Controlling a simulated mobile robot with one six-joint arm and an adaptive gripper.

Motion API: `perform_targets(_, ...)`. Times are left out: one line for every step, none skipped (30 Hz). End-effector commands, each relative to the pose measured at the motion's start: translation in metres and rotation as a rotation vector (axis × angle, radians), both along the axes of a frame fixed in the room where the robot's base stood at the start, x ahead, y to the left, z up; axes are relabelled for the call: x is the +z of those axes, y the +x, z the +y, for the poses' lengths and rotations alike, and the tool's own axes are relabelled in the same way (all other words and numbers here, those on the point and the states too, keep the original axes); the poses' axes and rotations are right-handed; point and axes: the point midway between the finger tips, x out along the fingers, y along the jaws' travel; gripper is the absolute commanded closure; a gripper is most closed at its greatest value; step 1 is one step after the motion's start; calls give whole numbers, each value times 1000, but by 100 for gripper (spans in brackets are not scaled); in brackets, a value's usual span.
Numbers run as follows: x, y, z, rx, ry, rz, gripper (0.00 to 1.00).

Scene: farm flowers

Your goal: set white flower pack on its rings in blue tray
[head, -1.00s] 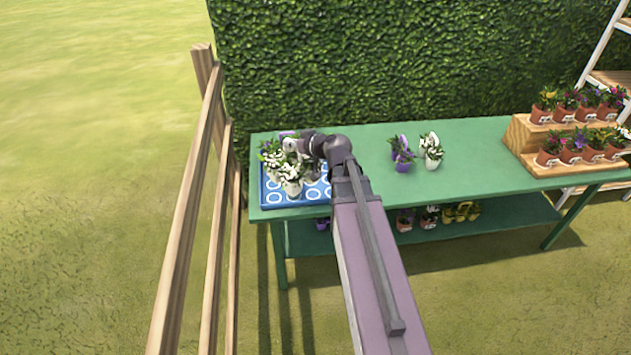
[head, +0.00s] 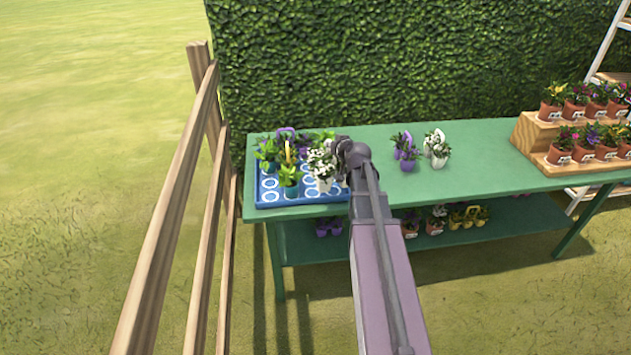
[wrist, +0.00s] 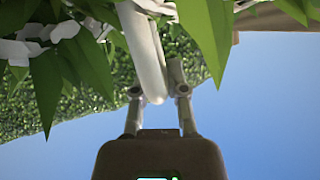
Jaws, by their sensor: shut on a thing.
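The white flower pack (head: 323,166), with white blossoms and white pots, is over the right part of the blue tray (head: 300,201). My gripper (wrist: 158,92) is shut on its white handle (wrist: 145,50), with leaves and white petals hanging around it in the wrist view. In the head view my arm's wrist hides the jaws and part of the pack's right side. I cannot tell whether the pots touch the tray. White rings show bare at the tray's front left and in front of the pack.
A yellow-handled green pack (head: 290,172) stands in the tray's left half, with a purple-handled pack (head: 286,138) behind. Another white pack (head: 437,150) and a purple pack (head: 406,152) stand mid-table. A wooden stand (head: 530,140) with pots is at right. A wooden fence (head: 185,170) runs at left.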

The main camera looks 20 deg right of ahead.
Motion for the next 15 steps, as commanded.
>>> perform_targets(-13,4,-9,-20,-1,-2,100)
perform_targets(-17,5,-14,-33,0,-4,100)
perform_targets(-22,6,-20,-48,-2,-5,100)
perform_targets(-25,7,-24,-60,0,-4,100)
perform_targets(-28,8,-29,-71,-1,-5,100)
perform_targets(-32,9,-35,-84,-1,-7,100)
perform_targets(-35,9,-39,-95,0,-8,100)
perform_targets(-38,10,-42,-104,-2,-8,100)
perform_targets(-41,10,-47,-116,-1,-9,100)
perform_targets(-43,11,-50,-123,-1,-9,100)
perform_targets(-45,11,-52,-129,-2,-10,100)
perform_targets(-47,12,-55,-137,-2,-10,100)
perform_targets(-48,12,-57,-142,0,-11,100)
perform_targets(-49,12,-59,-147,-1,-12,100)
perform_targets(-50,12,-61,-151,-1,-13,100)
